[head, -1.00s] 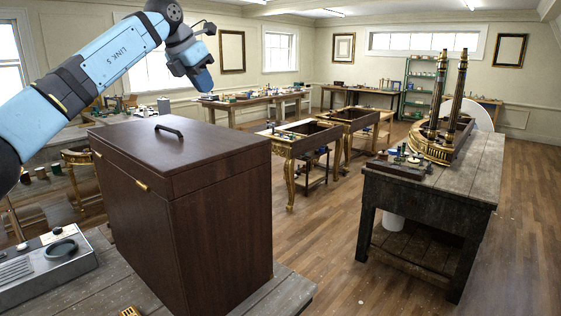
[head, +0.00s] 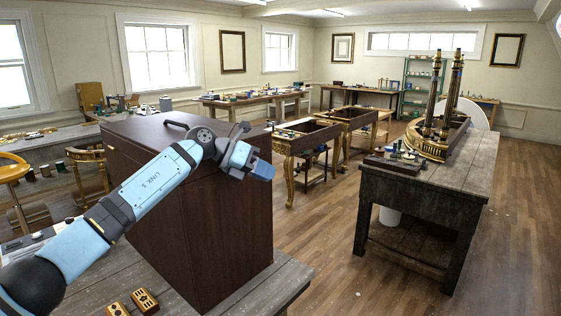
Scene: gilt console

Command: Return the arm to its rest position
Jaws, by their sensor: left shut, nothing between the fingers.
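My left arm comes in from the left and reaches across the front of the dark brown wooden cabinet (head: 228,240). My left gripper (head: 262,169) is at the end of the arm, by the cabinet's upper right part, and looks shut and empty. I cannot tell from this view how far it is from the cabinet's surface. The arm hides part of the cabinet's front and top. My right gripper is not in view.
The cabinet stands on a grey plank bench (head: 278,287), with small brass-coloured pieces (head: 145,300) at its front. A dark workbench (head: 425,195) with gilt columns (head: 450,95) stands at right. Gilt console tables (head: 300,140) stand behind. Wooden floor between is clear.

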